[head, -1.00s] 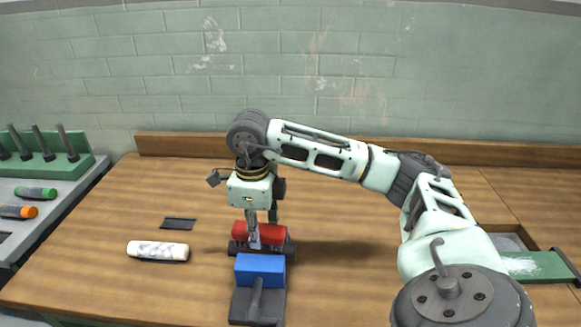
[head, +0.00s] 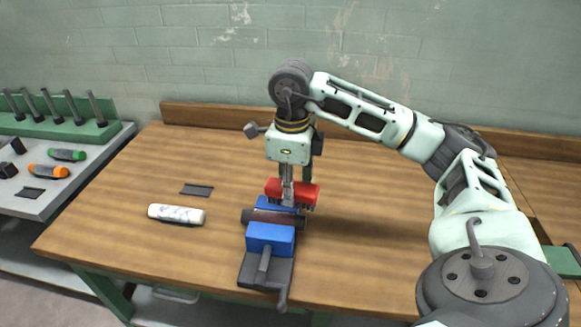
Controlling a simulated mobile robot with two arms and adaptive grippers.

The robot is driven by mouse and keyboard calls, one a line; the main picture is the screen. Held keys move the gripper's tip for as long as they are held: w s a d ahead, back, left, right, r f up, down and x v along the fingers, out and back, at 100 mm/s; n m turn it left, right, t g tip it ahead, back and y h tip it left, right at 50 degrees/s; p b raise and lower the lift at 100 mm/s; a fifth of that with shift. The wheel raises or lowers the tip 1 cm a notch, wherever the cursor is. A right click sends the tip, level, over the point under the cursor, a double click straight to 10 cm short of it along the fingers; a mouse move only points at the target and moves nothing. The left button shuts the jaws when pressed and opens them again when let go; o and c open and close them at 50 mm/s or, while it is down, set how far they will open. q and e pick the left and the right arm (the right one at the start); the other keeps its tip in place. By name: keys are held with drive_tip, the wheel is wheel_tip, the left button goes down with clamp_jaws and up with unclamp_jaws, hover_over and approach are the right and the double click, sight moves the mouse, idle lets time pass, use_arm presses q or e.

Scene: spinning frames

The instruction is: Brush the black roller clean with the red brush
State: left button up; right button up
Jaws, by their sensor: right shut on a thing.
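My right gripper (head: 288,190) points down and is shut on the red brush (head: 305,193), whose dark bristles face down. The black roller (head: 272,218) lies crosswise in the blue-jawed vice (head: 270,238) on the wooden table. Its top looks brownish. The brush is at the far side of the roller, by the rear blue jaw. I cannot tell whether the bristles touch anything. My left gripper is not in view.
A white roller (head: 176,214) and a flat dark piece (head: 197,190) lie on the table (head: 370,240) left of the vice. A grey side bench (head: 95,148) holds a green rack (head: 60,126) and green and orange rollers. The table right of the vice is clear.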

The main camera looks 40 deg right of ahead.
drive_tip(key=shift+d+r, duration=0.1)
drive_tip(key=shift+r, duration=0.55)
drive_tip(key=shift+s+d+r+p, duration=0.1)
drive_tip(key=shift+r+p, duration=1)
drive_tip(key=shift+r, duration=0.25)
